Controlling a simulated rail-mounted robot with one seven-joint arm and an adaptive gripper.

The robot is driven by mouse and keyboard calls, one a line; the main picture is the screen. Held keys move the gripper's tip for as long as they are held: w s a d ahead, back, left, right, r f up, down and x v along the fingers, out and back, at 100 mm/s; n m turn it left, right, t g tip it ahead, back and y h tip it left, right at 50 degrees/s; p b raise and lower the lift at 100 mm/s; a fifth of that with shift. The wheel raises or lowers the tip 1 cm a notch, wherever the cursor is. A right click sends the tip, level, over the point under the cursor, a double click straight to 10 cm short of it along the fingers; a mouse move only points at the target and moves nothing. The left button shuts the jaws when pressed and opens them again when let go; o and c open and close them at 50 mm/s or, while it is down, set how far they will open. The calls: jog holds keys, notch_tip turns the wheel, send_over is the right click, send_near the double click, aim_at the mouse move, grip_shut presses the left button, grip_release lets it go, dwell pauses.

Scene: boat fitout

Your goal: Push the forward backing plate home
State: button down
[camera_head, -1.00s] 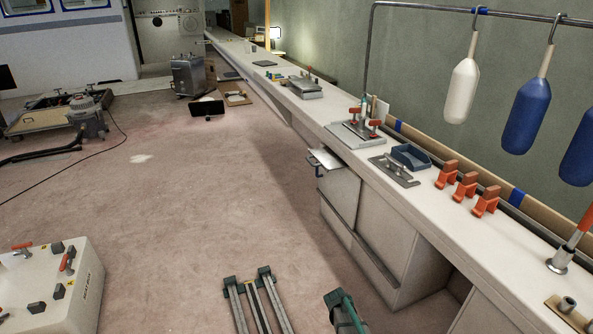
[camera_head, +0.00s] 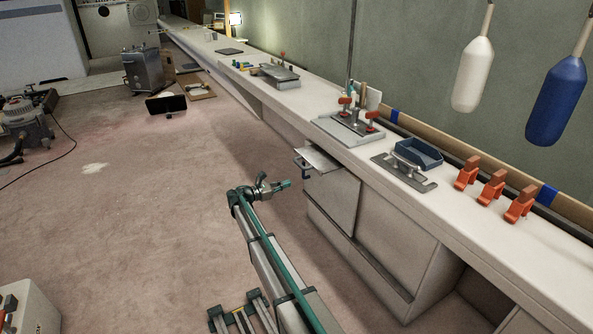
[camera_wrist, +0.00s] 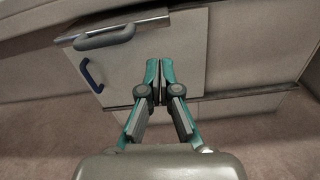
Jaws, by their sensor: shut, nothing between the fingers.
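A thin pale plate (camera_head: 318,160) sticks out from the bench front just under the worktop edge, with a dark blue handle (camera_head: 305,172) below its outer end. I cannot tell for sure that it is the forward backing plate. In the wrist view, a panel edge with a grey handle (camera_wrist: 104,38) and a blue handle (camera_wrist: 91,76) lies up and left of the fingers. My gripper (camera_head: 284,184) is shut and empty, in front of the bench and apart from the plate. Its teal fingertips (camera_wrist: 160,68) show before a pale cabinet front.
The worktop holds a clamped fixture (camera_head: 349,123), a blue tray (camera_head: 418,153), a metal bracket plate (camera_head: 403,172) and orange clamps (camera_head: 492,188). White and blue fenders (camera_head: 472,76) hang at right. The carpet left of my arm is mostly clear.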

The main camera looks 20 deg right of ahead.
jog(key=n+b, duration=0.1)
jog(key=n, duration=0.1)
send_near(320, 172)
jog(key=d, duration=0.4)
jog(key=w+d, duration=0.1)
jog(key=d, duration=0.2)
jog(key=shift+w+f, duration=0.1)
jog(key=shift+f, duration=0.15)
